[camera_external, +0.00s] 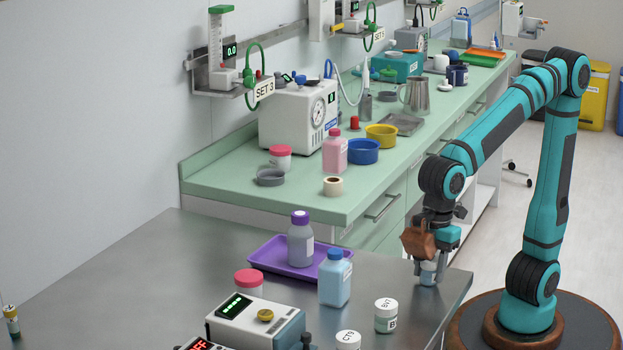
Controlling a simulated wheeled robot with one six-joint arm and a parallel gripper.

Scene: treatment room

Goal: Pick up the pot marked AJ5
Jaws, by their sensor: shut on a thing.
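My gripper (428,264) is at the right end of the steel table (190,255), pointing down. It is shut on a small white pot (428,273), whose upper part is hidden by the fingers. No mark can be read on this pot, so I cannot tell if it is AJ5. Its base is at or just above the table top; I cannot tell which. Another white-lidded pot (386,316) stands to the front left with a partly readable label. A further white-lidded pot (348,341) is cut off by the bottom edge, its lid marking small.
A blue-capped bottle (335,278) and a purple tray (272,262) with a purple-capped bottle (300,240) stand left of my gripper. A white device (255,322) is at the front. Behind is a crowded green counter (230,185). The table's far left is mostly clear.

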